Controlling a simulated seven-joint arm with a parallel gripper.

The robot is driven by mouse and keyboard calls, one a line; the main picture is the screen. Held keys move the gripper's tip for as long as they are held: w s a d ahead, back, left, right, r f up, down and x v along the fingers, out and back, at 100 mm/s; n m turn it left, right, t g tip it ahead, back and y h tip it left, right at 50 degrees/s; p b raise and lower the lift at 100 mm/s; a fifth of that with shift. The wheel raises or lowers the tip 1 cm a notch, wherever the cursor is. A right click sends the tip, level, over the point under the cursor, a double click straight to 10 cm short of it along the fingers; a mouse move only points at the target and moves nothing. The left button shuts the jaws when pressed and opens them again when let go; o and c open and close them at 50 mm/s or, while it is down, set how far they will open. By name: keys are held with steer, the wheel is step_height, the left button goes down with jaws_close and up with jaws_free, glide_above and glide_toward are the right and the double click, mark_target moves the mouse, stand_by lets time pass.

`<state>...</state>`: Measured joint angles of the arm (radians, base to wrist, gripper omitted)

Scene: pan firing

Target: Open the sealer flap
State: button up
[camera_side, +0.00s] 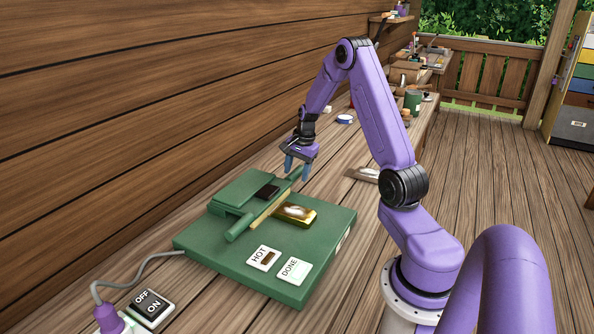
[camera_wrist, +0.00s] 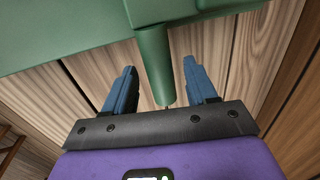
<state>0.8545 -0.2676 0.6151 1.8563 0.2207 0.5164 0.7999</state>
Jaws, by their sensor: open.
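The green sealer (camera_side: 210,245) sits on the wooden bench in the side view. Its raised green block (camera_side: 240,188) carries a dark pad, and a green handle bar (camera_side: 240,228) runs along its right side towards my gripper. I cannot tell how far the flap stands open. My gripper (camera_side: 297,174) points down at the far end of the bar, with purple body and blue fingers. In the wrist view, the round green bar end (camera_wrist: 155,62) lies between my open fingers (camera_wrist: 160,72), with a gap on both sides. Nothing is held.
A shiny gold packet (camera_side: 295,213) lies on the sealer beside the bar. HOT (camera_side: 264,258) and DONE (camera_side: 293,269) plates are at its front. An OFF/ON switch (camera_side: 151,307) and cable lie front left. The plank wall is close behind. Pots and tools stand farther along the bench.

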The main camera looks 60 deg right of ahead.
jaws_close()
